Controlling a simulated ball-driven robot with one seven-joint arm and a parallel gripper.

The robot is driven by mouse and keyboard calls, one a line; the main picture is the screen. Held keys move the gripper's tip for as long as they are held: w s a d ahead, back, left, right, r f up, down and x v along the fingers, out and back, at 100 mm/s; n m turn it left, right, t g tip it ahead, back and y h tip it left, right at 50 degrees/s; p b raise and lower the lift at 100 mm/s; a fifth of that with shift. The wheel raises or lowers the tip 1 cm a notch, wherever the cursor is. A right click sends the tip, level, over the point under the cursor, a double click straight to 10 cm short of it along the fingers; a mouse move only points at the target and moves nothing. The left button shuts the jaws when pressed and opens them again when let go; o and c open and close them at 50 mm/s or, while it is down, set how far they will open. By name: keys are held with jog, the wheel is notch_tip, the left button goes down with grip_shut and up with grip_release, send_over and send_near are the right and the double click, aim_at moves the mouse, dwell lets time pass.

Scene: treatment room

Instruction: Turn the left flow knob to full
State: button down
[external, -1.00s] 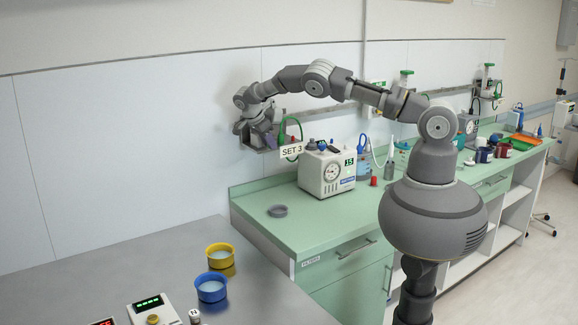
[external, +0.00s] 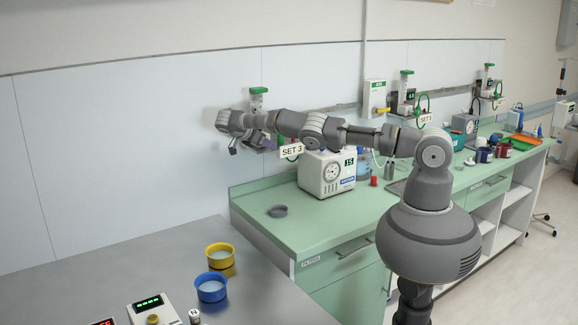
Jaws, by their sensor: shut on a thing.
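The left flow unit (external: 258,97), with a green top, hangs on the wall rail behind my forearm, above the SET 3 label (external: 291,152). My gripper (external: 240,147) is at the low front of this unit, shut on what appears to be its knob. The left flow knob itself is hidden behind my wrist and fingers, so its angle cannot be read. A green hose loop beside the label is mostly covered by my arm.
Other flow units (external: 405,92) hang farther right. A yellow cup (external: 220,256) is on the grey table.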

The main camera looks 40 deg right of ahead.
jog(key=shift+s+f, duration=0.15)
jog(key=shift+f, duration=0.2)
jog(key=c, duration=1.3)
grip_release()
jog(key=o, duration=0.3)
jog(key=shift+s+r, duration=0.15)
jog(key=shift+r, duration=0.1)
jog(key=shift+r, duration=0.1)
